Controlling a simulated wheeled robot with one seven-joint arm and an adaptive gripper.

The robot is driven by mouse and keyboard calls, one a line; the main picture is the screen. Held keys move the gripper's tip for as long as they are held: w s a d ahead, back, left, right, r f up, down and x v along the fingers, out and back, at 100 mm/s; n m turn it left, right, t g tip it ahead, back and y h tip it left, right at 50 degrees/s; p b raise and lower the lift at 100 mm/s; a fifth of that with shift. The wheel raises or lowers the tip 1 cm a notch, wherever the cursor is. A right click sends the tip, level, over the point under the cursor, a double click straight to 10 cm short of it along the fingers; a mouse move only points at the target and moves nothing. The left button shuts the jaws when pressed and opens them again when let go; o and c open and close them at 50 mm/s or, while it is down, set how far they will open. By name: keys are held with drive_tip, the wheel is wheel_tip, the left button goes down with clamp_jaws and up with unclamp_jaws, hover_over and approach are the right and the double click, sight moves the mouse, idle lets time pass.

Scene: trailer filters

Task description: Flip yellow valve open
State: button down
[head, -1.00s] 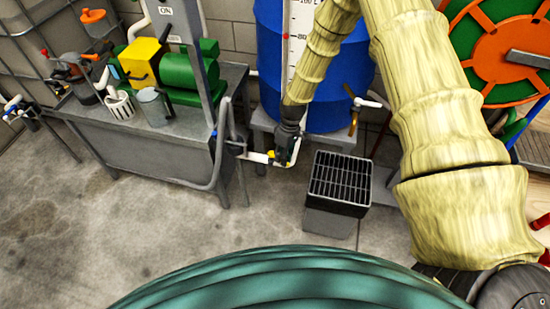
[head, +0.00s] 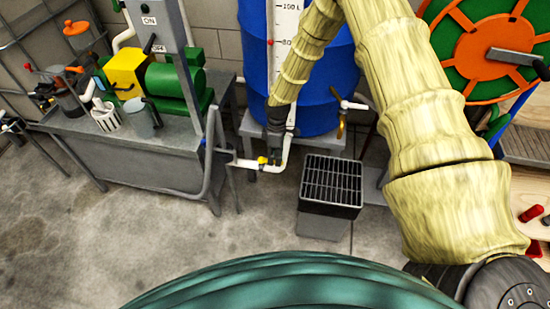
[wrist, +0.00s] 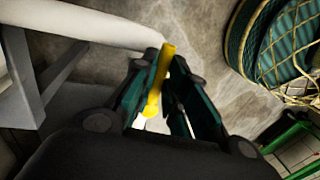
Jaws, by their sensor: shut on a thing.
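The yellow valve handle (wrist: 158,82) is a narrow strip between the two dark green fingers of my gripper (wrist: 157,100) in the wrist view. The fingers are shut on it. Its upper end lies at the right end of a white pipe (wrist: 90,25) as seen there. In the head view a bit of the yellow valve (head: 262,160) shows on the white pipe below the blue barrel. How far the valve is turned is hard to tell.
The blue barrel (head: 335,85) stands behind the pipe. A black grated box (head: 331,182) is to the right of the gripper. A grey workbench (head: 140,160) with a green and yellow machine is on the left. A hose reel (head: 490,50) is at the upper right. Concrete floor is open at lower left.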

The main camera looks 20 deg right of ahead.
drive_tip(key=c, duration=1.4)
unclamp_jaws()
drive_tip(key=shift+c, duration=0.2)
wheel_tip(320, 180, up, 12)
drive_tip(key=w+d, duration=0.1)
drive_tip(key=w, duration=0.1)
drive_tip(key=shift+d, duration=0.15)
drive_tip(key=shift+f, duration=0.15)
drive_tip(key=s+a+f+m+p, duration=0.25)
drive_tip(key=s+f, duration=0.25)
drive_tip(key=s, duration=0.6)
drive_tip(key=s+a+f+m+p, duration=0.2)
drive_tip(key=s+a+f+m, duration=0.3)
drive_tip(key=s, duration=0.5)
drive_tip(key=s+d+m+t+p, duration=0.1)
drive_tip(key=s+d+m, duration=0.1)
drive_tip(key=s, duration=0.8)
drive_tip(key=s+d+r+m+h+p, duration=0.1)
drive_tip(key=s+m+p, duration=0.1)
drive_tip(key=s, duration=0.8)
drive_tip(key=shift+d+r+t, duration=0.3)
drive_tip(key=shift+d+t, duration=0.1)
